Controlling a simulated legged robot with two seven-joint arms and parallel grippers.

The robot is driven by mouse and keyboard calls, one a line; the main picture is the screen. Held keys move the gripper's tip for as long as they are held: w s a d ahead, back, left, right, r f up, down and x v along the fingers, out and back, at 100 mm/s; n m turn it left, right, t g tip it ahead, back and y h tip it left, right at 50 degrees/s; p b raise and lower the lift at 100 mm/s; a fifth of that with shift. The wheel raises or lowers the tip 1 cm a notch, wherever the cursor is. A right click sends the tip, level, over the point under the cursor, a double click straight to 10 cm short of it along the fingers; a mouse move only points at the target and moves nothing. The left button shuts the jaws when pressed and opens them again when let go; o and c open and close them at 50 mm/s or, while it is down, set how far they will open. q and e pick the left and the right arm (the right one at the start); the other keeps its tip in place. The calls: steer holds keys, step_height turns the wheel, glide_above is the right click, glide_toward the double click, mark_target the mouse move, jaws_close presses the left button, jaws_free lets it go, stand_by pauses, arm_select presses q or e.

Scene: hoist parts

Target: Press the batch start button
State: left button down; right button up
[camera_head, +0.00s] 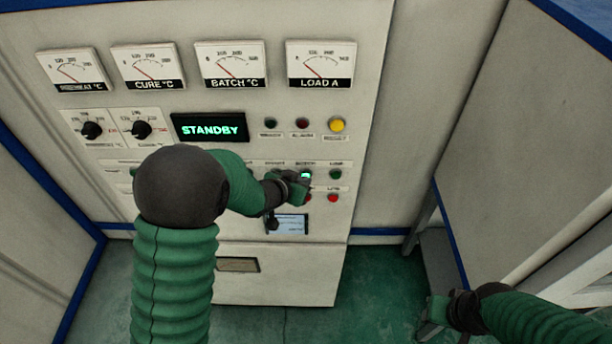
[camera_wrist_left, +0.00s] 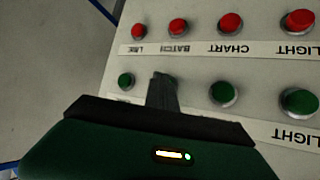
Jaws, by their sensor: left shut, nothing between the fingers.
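The control panel (camera_head: 230,140) faces me, with a display (camera_head: 209,127) reading STANDBY. My left gripper (camera_head: 303,183) is shut and empty, its tip at the lower button rows. In the left wrist view its fingers (camera_wrist_left: 163,92) cover the green-row spot below the red BATCH button (camera_wrist_left: 178,27), so the batch start button there is hidden. I cannot tell whether the tip touches it. A green glow shows at the gripper in the head view; its source is unclear. My right gripper (camera_head: 436,314) is low at the right, away from the panel; its jaw state is unclear.
The green line button (camera_wrist_left: 126,82) and green chart button (camera_wrist_left: 223,94) flank the fingers closely. Red buttons form the parallel row. Dials (camera_head: 92,130), gauges (camera_head: 231,64) and a yellow lamp (camera_head: 337,125) are higher on the panel. Green floor (camera_head: 375,285) lies clear below.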

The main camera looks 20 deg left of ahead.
stand_by(0.4)
arm_select(q)
steer(key=shift+s+d+b, duration=0.25)
steer(key=shift+s+b, duration=0.05)
steer(key=shift+s, duration=0.5)
steer(key=s, duration=0.2)
steer(key=s+d+b, duration=0.1)
steer(key=s, duration=0.1)
steer(key=shift+s+d, duration=0.2)
steer(key=shift+s, duration=0.2)
